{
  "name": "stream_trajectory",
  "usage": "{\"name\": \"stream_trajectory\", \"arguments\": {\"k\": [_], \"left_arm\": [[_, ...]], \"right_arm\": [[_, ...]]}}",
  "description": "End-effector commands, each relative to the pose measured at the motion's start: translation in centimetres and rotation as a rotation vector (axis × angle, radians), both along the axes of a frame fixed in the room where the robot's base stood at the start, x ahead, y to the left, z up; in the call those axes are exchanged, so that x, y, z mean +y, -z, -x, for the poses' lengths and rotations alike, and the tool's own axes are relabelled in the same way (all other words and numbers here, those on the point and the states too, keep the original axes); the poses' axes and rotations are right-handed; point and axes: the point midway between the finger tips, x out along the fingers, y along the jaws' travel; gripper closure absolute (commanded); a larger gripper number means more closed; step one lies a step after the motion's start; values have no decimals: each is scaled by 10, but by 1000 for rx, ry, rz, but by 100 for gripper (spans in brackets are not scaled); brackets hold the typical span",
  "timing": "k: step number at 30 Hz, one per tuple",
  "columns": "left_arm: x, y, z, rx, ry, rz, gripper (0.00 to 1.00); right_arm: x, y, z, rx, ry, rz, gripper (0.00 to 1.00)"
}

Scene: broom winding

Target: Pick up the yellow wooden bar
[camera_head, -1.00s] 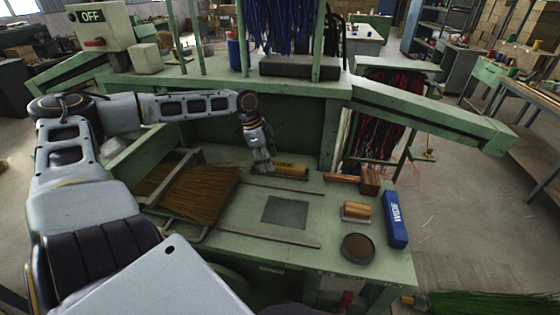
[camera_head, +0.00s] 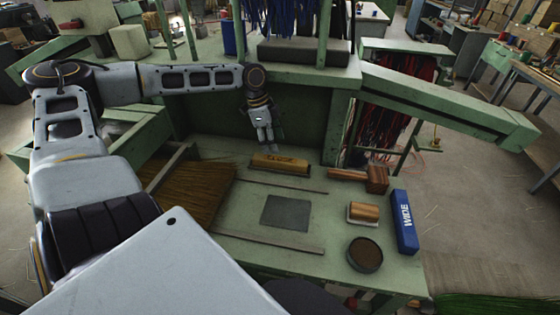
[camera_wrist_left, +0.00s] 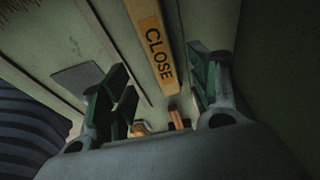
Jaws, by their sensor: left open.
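The yellow wooden bar (camera_head: 281,164) lies on the green bench top near the back panel. In the left wrist view the bar (camera_wrist_left: 154,45) shows dark "CLOSE" lettering. My left gripper (camera_head: 268,143) hangs from the left arm, pointing down just behind and above the bar's left part in the head view. In the left wrist view the left gripper (camera_wrist_left: 159,68) has its green-padded fingers spread wide, with the bar seen between them and nothing held. My right gripper does not show.
A grey plate (camera_head: 286,213), a blue "WIDE" block (camera_head: 404,220), a wooden block (camera_head: 363,213), a wooden mallet-like piece (camera_head: 376,179) and a round dark dish (camera_head: 364,254) lie on the bench. A broom head of brown bristles (camera_head: 195,195) lies left of the bar.

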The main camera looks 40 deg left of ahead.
Motion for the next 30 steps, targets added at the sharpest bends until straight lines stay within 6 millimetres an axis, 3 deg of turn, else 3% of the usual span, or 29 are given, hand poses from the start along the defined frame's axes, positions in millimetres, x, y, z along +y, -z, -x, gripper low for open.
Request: {"name": "stream_trajectory", "arguments": {"k": [18,30], "left_arm": [[-5,21,-3,1,0,-2,39],[-5,22,-3,0,0,0,39]], "right_arm": [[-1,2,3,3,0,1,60],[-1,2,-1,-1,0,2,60]]}}
